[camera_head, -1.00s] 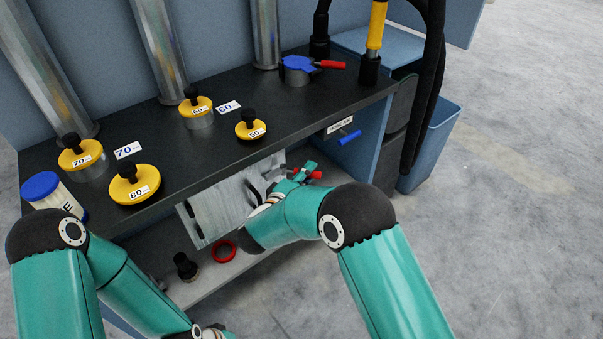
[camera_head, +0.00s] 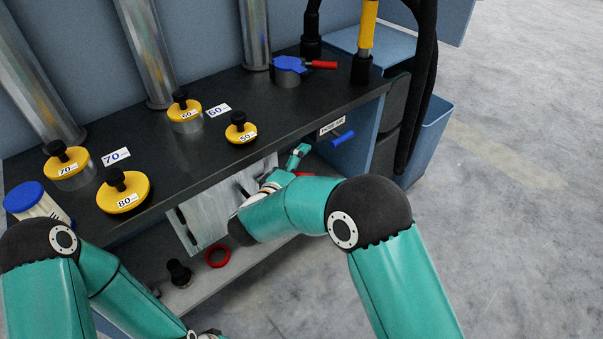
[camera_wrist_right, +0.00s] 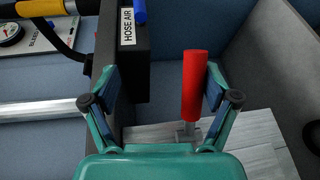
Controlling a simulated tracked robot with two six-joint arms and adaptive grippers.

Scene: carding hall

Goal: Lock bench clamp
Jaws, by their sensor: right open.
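A clamp's red handle (camera_wrist_right: 194,85) stands upright on a small grey metal base (camera_wrist_right: 188,131) in the right wrist view. My right gripper (camera_wrist_right: 159,82) is open. The handle shows between its fingers, close to the right-hand one; I cannot tell whether they touch. In the head view this gripper (camera_head: 292,163) is below the bench's front edge, and a little of the red handle (camera_head: 304,174) shows beside it. The rest of the clamp is hidden there by my arm. My left arm is at the lower left; its gripper is out of view.
A dark block labelled HOSE AIR (camera_wrist_right: 128,55) stands left of the handle, near my finger. A blue lever (camera_head: 342,138) is under the bench edge (camera_head: 225,178). On top are yellow-capped pieces (camera_head: 124,191) and a blue red-handled clamp (camera_head: 289,64).

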